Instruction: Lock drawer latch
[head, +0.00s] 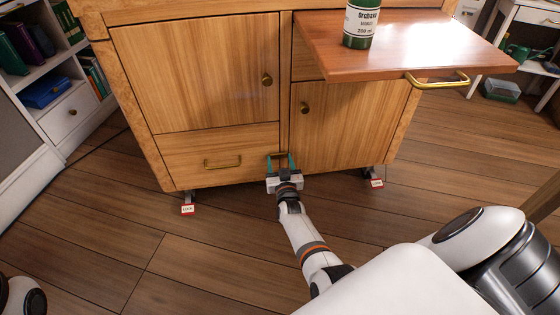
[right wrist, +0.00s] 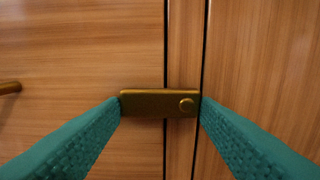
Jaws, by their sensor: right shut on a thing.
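The latch (head: 277,155) is a small brass bar near the top right corner of the drawer front (head: 190,160). In the right wrist view the latch (right wrist: 145,103) lies level across the gap between the drawer front (right wrist: 70,60) and the centre post (right wrist: 184,50). Its round pivot is at the right end, over the post. My right gripper (head: 282,165) is at the latch, and its teal fingers (right wrist: 160,108) are shut on the bar's two ends. My left gripper is not in view.
The drawer is flush, with a brass handle (head: 222,162). Cabinet doors (head: 195,70) above and at the right are closed. A pulled-out shelf (head: 400,45) juts out at upper right with a green bottle (head: 360,25) on it. Casters carry red-and-white tags (head: 188,209). The floor in front is clear.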

